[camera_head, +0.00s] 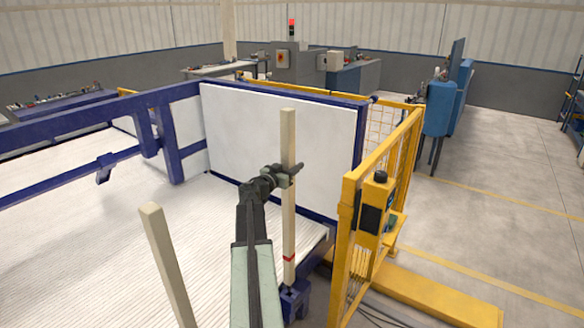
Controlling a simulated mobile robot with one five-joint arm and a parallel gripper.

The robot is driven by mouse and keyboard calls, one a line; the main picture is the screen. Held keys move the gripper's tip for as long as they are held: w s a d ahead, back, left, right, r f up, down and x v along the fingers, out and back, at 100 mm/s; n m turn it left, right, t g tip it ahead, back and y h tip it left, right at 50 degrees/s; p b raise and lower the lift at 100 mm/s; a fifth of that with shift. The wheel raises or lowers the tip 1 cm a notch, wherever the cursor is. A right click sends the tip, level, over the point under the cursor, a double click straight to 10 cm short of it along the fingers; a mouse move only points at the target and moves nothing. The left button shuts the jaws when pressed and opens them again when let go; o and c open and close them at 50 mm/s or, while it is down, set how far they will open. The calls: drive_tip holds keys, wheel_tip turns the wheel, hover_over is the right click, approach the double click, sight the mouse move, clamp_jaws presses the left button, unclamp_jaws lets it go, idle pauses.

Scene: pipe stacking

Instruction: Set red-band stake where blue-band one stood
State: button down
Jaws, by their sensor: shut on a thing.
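My gripper (284,177) is shut on the pale red-band stake (289,222), at about the middle of its length. The stake stands close to upright, with its red band near the lower end. That lower end is right at the blue bracket (294,300) on the corner of the frame. I cannot tell whether it is inside the bracket or just above it. A second pale stake (167,260) leans at the lower left and runs out of the picture. No band shows on its visible part, and no blue band is in view.
A white ribbed bed (100,235) in a blue frame lies to the left. A white panel (275,130) stands behind my gripper. A yellow fence (383,170) with a yellow post unit (375,205) stands close on the right. Open floor lies beyond it.

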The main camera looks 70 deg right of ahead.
sight(293, 136)
drive_tip(key=shift+r, duration=0.1)
wheel_tip(293, 136, up, 12)
drive_tip(key=p, duration=1.2)
idle(0.7)
